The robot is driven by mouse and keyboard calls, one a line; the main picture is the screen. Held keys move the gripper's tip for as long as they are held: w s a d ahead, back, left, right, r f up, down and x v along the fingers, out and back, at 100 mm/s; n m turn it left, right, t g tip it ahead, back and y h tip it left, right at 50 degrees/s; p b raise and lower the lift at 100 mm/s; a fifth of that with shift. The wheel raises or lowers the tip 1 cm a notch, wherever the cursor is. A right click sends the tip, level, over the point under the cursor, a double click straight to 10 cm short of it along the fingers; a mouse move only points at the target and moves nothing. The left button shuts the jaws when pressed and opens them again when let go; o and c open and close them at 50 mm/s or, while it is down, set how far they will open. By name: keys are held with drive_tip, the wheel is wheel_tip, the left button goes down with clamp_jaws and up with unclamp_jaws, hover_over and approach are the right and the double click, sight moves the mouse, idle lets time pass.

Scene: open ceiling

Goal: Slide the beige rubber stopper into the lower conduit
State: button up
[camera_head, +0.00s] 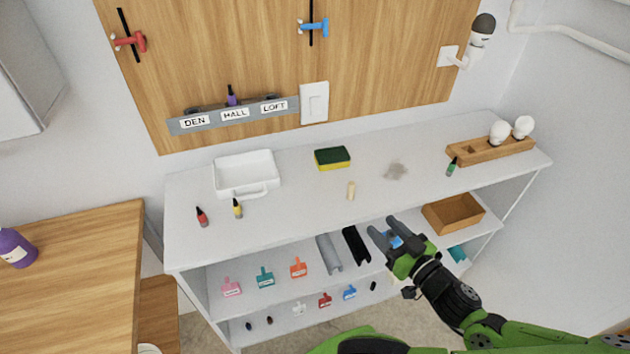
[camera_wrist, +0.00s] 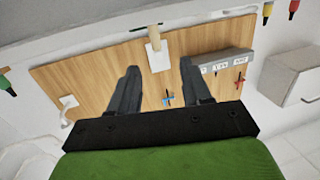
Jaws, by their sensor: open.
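The beige rubber stopper (camera_head: 351,190) is a small pale cylinder standing on the white top shelf. It also shows in the wrist view (camera_wrist: 153,40), overlapping a white plate on the wooden board. My gripper (camera_head: 384,227) is open and empty, in front of the shelf unit and to the lower right of the stopper, apart from it. In the wrist view its two fingers (camera_wrist: 162,85) are spread. A grey channel (camera_head: 328,254) and a black channel (camera_head: 356,245) lie on the middle shelf; I cannot tell whether either is the lower conduit.
The top shelf (camera_head: 300,205) also holds a white tray (camera_head: 246,174), a sponge (camera_head: 332,158), small bottles and a wooden block with bulbs (camera_head: 490,150). An open wooden box (camera_head: 453,212) sits lower right. A white pipe (camera_head: 570,37) runs along the right wall.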

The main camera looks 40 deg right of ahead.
drive_tip(key=b, duration=0.2)
approach(351, 190)
drive_tip(key=w, duration=0.3)
drive_tip(key=w+d+f, duration=0.1)
drive_tip(key=w, duration=0.1)
drive_tip(key=shift+f, duration=0.1)
drive_tip(key=w, duration=0.5)
drive_tip(key=shift+w+d+f, duration=0.25)
drive_tip(key=shift+w, duration=0.15)
drive_tip(key=shift+s, duration=0.1)
clamp_jaws()
